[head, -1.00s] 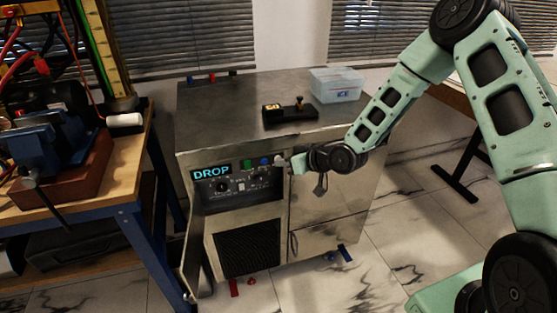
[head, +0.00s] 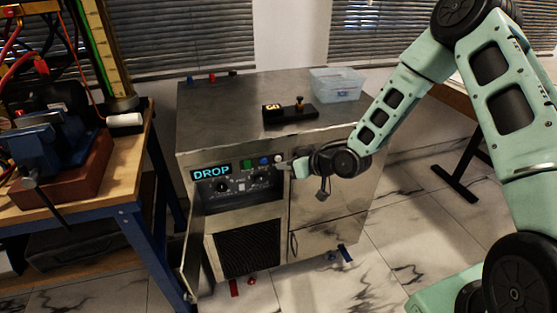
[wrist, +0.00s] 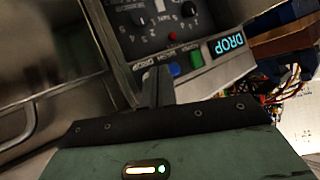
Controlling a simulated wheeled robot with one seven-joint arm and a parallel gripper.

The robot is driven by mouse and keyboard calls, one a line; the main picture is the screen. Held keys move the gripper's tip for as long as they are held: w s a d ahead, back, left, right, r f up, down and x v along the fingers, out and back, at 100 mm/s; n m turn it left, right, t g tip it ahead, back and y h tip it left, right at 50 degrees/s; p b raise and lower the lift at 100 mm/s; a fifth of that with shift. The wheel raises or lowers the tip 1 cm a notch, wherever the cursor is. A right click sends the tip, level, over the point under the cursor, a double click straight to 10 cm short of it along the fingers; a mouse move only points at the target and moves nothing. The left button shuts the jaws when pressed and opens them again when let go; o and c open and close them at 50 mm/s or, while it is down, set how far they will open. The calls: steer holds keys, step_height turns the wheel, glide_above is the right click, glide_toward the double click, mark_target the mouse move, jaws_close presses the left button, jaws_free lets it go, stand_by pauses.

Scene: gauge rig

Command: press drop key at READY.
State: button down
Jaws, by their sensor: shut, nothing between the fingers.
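The cabinet's display (head: 211,172) reads DROP in cyan letters; it also shows tilted in the wrist view (wrist: 228,43). Right of it in the head view sit a green key (head: 246,167), a blue key (head: 264,161) and a white key (head: 279,159). The small key labels are hard to read. My gripper (head: 295,166) is shut and empty, with its tip just right of the white key, seemingly a little apart. In the wrist view the shut fingers (wrist: 158,82) stand beside the blue key (wrist: 174,70) and hide the white key.
The metal cabinet (head: 215,110) carries a black fixture (head: 290,112) and a clear tub (head: 337,85) on top. Knobs (head: 222,187) sit below the keys. A hinged door (head: 192,255) stands open at left. A workbench (head: 135,165) with a vise stands further left.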

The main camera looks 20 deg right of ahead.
steer(key=s, duration=0.5)
stand_by(0.3)
stand_by(0.6)
steer(key=s+a+r+n+g+h+p, duration=0.4)
steer(key=s+a+r, duration=0.3)
steer(key=s+r, duration=0.4)
steer(key=s+r+g+h+p, duration=0.1)
steer(key=s+r+g+p, duration=0.1)
steer(key=s+r, duration=0.4)
steer(key=s+r+m+g+h+p, duration=0.1)
steer(key=s+r, duration=0.6)
steer(key=s, duration=0.7)
steer(key=g+h+p, duration=0.1)
steer(key=g, duration=0.1)
steer(key=shift+s+r+g, duration=0.2)
steer(key=shift+s+g, duration=0.05)
steer(key=shift+g, duration=0.15)
